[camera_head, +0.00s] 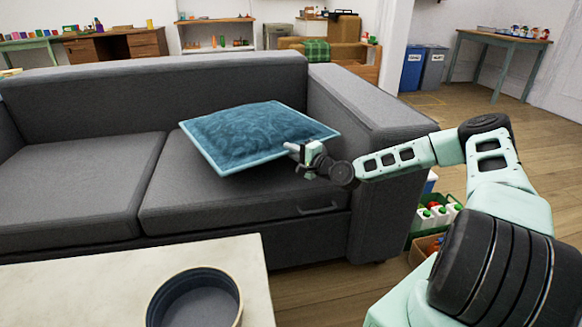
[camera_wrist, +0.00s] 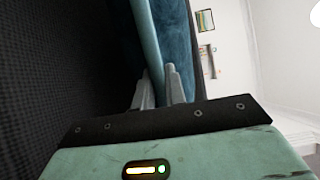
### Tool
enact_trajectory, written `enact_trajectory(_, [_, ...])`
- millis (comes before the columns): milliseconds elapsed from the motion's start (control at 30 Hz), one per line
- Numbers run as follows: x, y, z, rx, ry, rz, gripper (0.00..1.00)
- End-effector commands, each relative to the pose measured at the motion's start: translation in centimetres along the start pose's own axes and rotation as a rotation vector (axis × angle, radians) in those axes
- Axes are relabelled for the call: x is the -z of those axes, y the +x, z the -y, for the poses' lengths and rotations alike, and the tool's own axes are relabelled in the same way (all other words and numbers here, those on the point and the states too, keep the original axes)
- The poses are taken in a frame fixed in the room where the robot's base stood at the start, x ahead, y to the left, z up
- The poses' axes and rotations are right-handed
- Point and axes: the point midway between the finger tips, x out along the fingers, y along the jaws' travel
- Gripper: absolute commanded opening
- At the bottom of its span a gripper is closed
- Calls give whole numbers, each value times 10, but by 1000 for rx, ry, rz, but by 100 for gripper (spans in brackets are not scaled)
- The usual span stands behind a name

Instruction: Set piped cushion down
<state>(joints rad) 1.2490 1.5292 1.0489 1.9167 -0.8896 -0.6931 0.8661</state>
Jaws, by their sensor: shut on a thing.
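The piped cushion (camera_head: 255,132) is a flat blue square with a lighter blue edge. In the head view it lies roughly level over the right seat of the grey sofa (camera_head: 70,190); whether it touches the seat everywhere is unclear. My gripper (camera_head: 296,148) is at the cushion's front right edge, shut on it. In the wrist view the cushion (camera_wrist: 175,35) runs upward from between the two fingers of my gripper (camera_wrist: 158,88). The part between the fingertips is partly hidden.
The sofa's right armrest (camera_head: 365,105) stands close beside the cushion and my arm. A pale table (camera_head: 110,290) with a dark round bowl (camera_head: 195,300) is in front. The left seat is bare. A green crate of bottles (camera_head: 440,212) sits on the floor right of the sofa.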

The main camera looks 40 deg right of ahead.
Motion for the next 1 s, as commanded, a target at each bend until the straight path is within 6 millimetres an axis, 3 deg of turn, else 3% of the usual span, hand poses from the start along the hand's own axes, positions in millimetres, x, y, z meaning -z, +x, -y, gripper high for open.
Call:
enact_trajectory(333, [0, 0, -41, 5, -1, -1, 0])
enact_trajectory(767, [0, 0, -47, 5, -2, 0, 0])
enact_trajectory(800, [0, 0, -48, 0, 0, 1, 24])
enact_trajectory(833, [0, 0, -47, 0, 0, 1, 32])
enact_trajectory(1000, [0, 0, -47, 0, 0, 1, 34])
